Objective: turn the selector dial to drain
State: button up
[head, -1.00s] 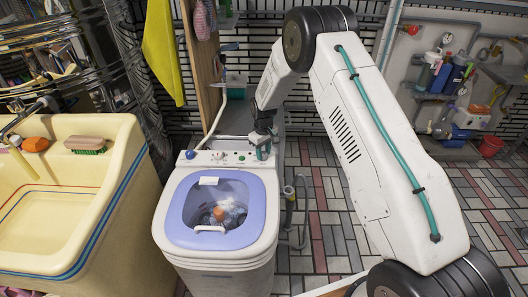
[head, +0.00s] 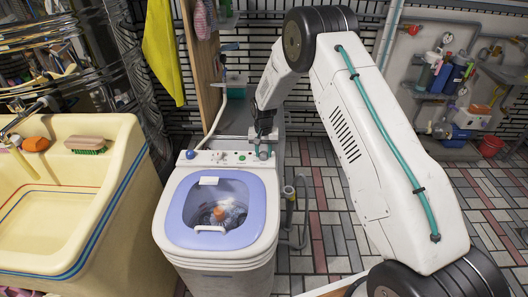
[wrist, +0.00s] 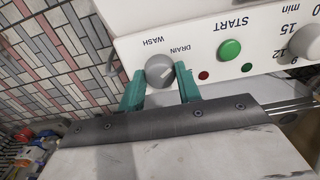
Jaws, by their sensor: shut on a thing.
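The selector dial (wrist: 160,71) is a round grey knob at one end of the washing machine's white control panel (wrist: 205,50). The words WASH and DRAIN are printed beside it, turned in the wrist view. A pale pointer line crosses the knob and slants up to the right; I cannot tell exactly which word it meets. My gripper (wrist: 159,69) has one teal finger on each side of the dial and is shut on it. In the head view my gripper (head: 264,150) reaches down to the right end of the panel and hides the dial.
The washing machine (head: 215,262) has a lilac lid with clothes showing inside. A green START button (wrist: 229,50) and a timer knob (wrist: 305,42) are on the same panel. A cream sink (head: 110,170) stands at the left.

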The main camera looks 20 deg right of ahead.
aim_at(264, 154)
jog(key=shift+m, duration=0.4)
jog(key=o, duration=1)
jog(key=shift+r, duration=0.1)
notch_tip(264, 154, up, 8)
jog(key=shift+f, duration=0.2)
jog(key=shift+s, duration=0.1)
